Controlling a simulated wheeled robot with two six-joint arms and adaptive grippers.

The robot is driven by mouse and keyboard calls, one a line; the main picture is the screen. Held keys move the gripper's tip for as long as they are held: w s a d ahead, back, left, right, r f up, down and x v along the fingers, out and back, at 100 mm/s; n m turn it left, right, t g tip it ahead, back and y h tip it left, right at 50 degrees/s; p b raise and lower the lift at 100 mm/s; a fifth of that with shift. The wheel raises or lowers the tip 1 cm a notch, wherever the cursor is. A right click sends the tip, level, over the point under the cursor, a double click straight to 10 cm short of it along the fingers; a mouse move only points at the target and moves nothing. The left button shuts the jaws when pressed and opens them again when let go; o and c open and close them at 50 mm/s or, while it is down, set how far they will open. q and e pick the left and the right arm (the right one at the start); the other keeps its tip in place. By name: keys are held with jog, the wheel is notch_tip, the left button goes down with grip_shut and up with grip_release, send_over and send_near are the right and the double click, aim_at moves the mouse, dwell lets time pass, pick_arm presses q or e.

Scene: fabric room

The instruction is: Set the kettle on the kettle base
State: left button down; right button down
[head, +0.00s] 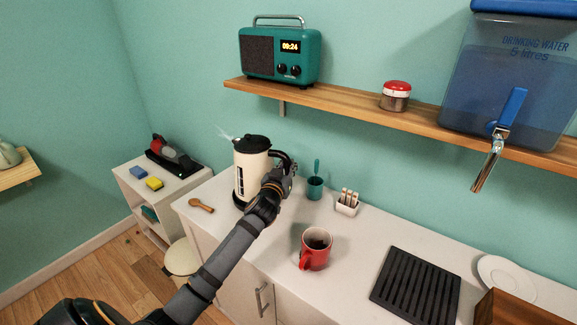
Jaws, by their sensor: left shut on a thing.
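The cream kettle (250,172) with a black lid and a black handle stands upright at the left part of the white counter. A little steam shows by its spout. My left gripper (284,169) reaches in from the front and is shut on the kettle's handle at its right side. A dark rim shows under the kettle at the counter; I cannot tell whether this is the kettle base or whether the kettle touches it. My right gripper is not in view.
A teal cup (315,188) with a spoon and a small white holder (347,204) stand right of the kettle. A red mug (316,249), a wooden spoon (201,205) and a black drying mat (416,287) lie around. A wooden shelf (350,112) overhangs the counter's back.

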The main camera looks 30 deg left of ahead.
pick_arm(q)
jog(key=shift+f+b, duration=0.4)
jog(key=shift+b, duration=0.2)
dwell(0.6)
jog(key=c, duration=1.5)
grip_release()
jog(key=shift+s+f, duration=0.2)
jog(key=shift+f, duration=0.1)
jog(key=v, duration=1)
jog(key=shift+s+d+r+b, duration=0.15)
jog(key=shift+s+d+b, duration=0.05)
jog(key=shift+s+b, duration=0.15)
